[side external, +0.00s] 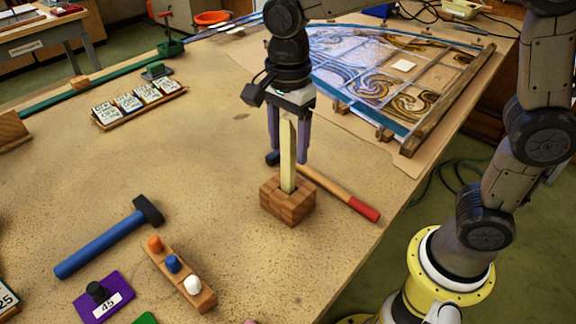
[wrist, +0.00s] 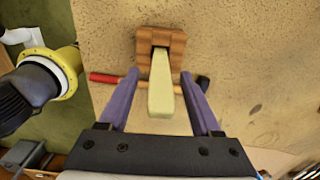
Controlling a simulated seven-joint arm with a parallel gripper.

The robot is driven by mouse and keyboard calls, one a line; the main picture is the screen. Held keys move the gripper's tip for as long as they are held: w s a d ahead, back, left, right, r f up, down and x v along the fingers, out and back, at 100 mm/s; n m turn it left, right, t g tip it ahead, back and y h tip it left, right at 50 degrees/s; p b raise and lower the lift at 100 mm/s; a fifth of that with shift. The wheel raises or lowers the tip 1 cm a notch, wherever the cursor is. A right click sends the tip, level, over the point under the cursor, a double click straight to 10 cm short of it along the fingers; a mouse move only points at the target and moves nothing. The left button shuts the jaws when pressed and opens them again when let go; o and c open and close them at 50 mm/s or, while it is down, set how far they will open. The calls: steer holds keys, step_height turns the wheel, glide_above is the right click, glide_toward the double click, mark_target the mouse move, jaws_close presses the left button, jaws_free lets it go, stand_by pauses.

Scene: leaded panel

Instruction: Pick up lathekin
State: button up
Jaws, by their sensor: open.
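The lathekin looks to be the pale cream flat stick (side external: 288,158) standing upright in a wooden block holder (side external: 288,203) on the table. It also shows in the wrist view (wrist: 161,85), rising from the slot of the block (wrist: 172,42). My gripper (side external: 288,158) points down over it, with its two purple fingers on either side of the stick. In the wrist view my gripper (wrist: 156,80) is open, with gaps between the stick and both fingers. The stick's lower end is hidden inside the block.
A hammer with a red-ended wooden handle (side external: 340,194) lies just behind the block. A blue-handled hammer (side external: 105,240) and a peg rack (side external: 178,272) lie to the left. The leaded panel (side external: 385,75) is at the back right. Bare table lies left of the block.

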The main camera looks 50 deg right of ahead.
steer(key=shift+f, duration=0.35)
steer(key=shift+c, duration=0.3)
jaws_close()
stand_by(1.0)
